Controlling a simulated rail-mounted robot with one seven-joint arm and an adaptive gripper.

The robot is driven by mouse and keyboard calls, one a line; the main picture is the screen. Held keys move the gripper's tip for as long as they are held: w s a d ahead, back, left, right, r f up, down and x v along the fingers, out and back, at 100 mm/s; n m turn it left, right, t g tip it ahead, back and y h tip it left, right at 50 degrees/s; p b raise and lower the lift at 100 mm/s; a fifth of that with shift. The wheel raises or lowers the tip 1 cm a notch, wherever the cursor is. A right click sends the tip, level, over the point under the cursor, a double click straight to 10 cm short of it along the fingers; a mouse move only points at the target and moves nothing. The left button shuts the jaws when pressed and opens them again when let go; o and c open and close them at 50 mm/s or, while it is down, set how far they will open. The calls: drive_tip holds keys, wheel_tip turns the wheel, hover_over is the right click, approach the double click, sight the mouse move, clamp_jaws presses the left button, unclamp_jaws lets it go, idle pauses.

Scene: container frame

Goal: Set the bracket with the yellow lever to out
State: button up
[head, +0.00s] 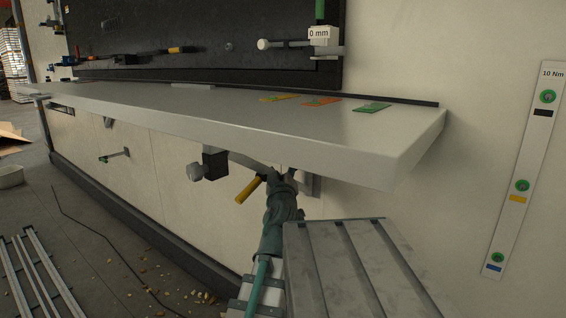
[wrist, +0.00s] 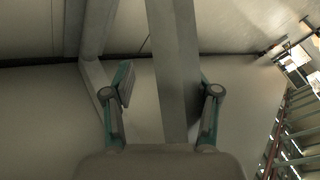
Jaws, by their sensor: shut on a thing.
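The yellow lever (head: 248,190) sticks out below the long grey shelf (head: 412,150), just left of my gripper (head: 286,178) in the head view. Its bracket (head: 312,186) shows only in part as grey metal under the shelf; my gripper and the shelf edge hide the rest. The bar appears to be part of the bracket. The lever cannot be made out in the wrist view.
A ribbed grey metal surface (head: 345,262) lies close to my arm. Coloured cards (head: 320,101) lie on the shelf.

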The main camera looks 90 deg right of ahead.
drive_tip(key=a, duration=0.1)
drive_tip(key=w+a+r, duration=0.1)
drive_tip(key=shift+a+p, duration=0.35)
drive_tip(key=shift+a, duration=0.05)
drive_tip(key=shift+w+a+f+b, duration=0.3)
drive_tip(key=shift+a+f, duration=0.15)
drive_tip(key=shift+a, duration=0.15)
drive_tip(key=shift+w+a+f+b, duration=0.15)
drive_tip(key=shift+a+f+b, duration=0.2)
drive_tip(key=shift+a, duration=0.25)
drive_tip(key=shift+w+a+f+b, duration=0.1)
drive_tip(key=shift+a+f+b, duration=0.25)
drive_tip(key=shift+b, duration=0.9)
drive_tip(key=a+b, duration=0.1)
drive_tip(key=b, duration=0.2)
drive_tip(key=a+f+b, duration=0.1)
drive_tip(key=a+b, duration=0.1)
drive_tip(key=b, duration=0.1)
drive_tip(key=w+a+b, duration=0.1)
drive_tip(key=a+b, duration=0.1)
drive_tip(key=b, duration=0.1)
drive_tip(key=shift+w+a+f, duration=0.1)
drive_tip(key=shift+a+f, duration=0.05)
drive_tip(key=shift+f, duration=0.15)
